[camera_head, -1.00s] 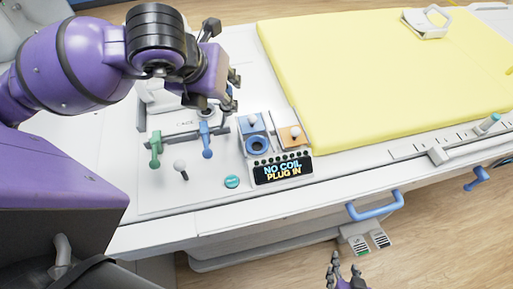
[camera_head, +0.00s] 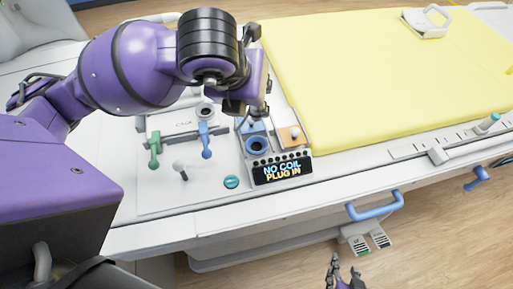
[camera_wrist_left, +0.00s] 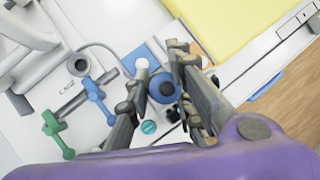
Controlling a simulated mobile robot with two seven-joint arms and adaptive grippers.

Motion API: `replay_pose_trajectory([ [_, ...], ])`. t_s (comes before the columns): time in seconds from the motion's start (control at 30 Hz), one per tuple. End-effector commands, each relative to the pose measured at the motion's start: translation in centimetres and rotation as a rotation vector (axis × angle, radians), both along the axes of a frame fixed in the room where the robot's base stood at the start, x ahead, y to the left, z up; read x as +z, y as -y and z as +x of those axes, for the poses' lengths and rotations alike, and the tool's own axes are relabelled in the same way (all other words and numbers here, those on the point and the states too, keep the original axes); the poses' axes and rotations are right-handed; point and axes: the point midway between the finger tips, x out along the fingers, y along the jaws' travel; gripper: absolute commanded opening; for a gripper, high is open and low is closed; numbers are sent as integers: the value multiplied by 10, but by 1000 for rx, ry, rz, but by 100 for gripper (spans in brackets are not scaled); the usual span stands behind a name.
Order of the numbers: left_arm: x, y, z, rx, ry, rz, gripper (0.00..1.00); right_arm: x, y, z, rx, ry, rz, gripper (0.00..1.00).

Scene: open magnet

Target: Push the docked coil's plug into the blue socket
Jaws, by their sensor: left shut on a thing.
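The blue socket (camera_head: 257,147) is a blue ring with a dark centre on the console, just left of the orange tile. My left gripper (camera_head: 258,110) is above and behind it, shut on the plug, which the fingers and wrist mostly hide. In the left wrist view a blue round shape (camera_wrist_left: 163,88) shows between my left fingers (camera_wrist_left: 160,85); I cannot tell if it is plug or socket. A grey cable (camera_wrist_left: 103,46) runs from the pale docked coil (camera_wrist_left: 30,42) toward the fingers. My right gripper (camera_head: 342,272) is low at the bottom edge, open and empty.
The display (camera_head: 283,171) reads "NO COIL PLUG IN". An orange tile with a white knob (camera_head: 294,133) is beside the socket. Green (camera_head: 154,150) and blue (camera_head: 206,140) levers stand to the left. A yellow pad (camera_head: 370,75) lies behind. A teal button (camera_head: 232,182) is in front.

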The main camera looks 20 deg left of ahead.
Motion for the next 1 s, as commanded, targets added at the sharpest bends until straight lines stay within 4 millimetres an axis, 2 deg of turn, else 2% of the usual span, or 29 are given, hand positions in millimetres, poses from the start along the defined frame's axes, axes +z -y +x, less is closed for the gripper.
replay_pose_trajectory([
  [0.37, -4, 1, 0, 1, -2, 0, 0, -3, 0, -3, 2, -7, -2, 40],
  [0.6, -29, 1, 0, 0, -7, 0, 0, -22, 0, -19, 3, -47, -2, 40],
  [1.0, -68, 1, 0, 1, -6, 0, 0, -40, 0, -35, 3, -85, -1, 40],
])
